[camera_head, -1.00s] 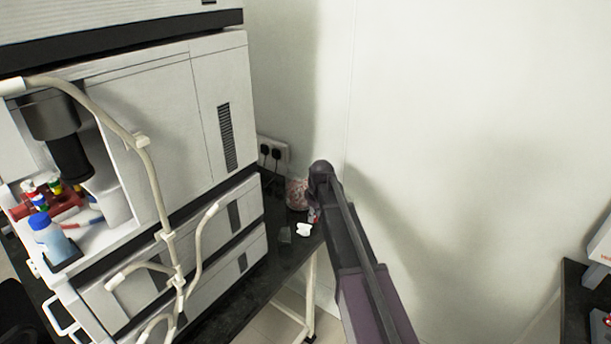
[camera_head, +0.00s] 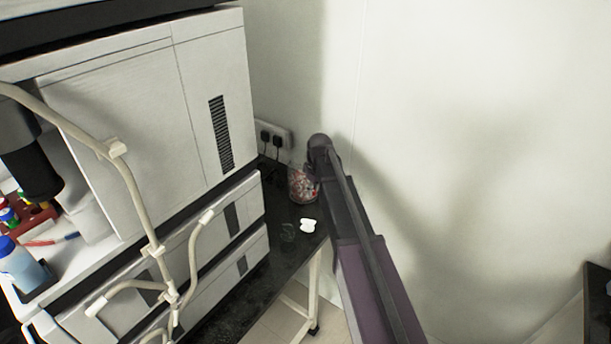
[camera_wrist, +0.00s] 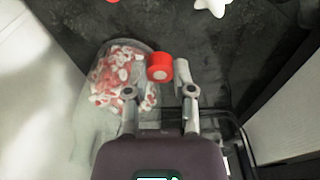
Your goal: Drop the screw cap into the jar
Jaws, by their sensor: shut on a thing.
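The screw cap (camera_wrist: 160,67) is red and round. In the wrist view it sits between the fingertips of my gripper (camera_wrist: 160,80), which is shut on it. The jar (camera_head: 302,187) is clear and holds many red and white pieces. It stands on the dark bench near the wall. In the wrist view the jar (camera_wrist: 90,115) is just left of the cap, and the left finger overlaps it. I cannot tell whether the cap is over the jar's opening. In the head view my arm hides the gripper and the cap.
A white lobed object (camera_head: 307,225) and a small clear item (camera_head: 288,232) lie on the bench (camera_head: 268,278) in front of the jar. A large white instrument (camera_head: 130,130) with hoses rises at left. The wall is close behind. Another red thing is cut off at the wrist view's top edge.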

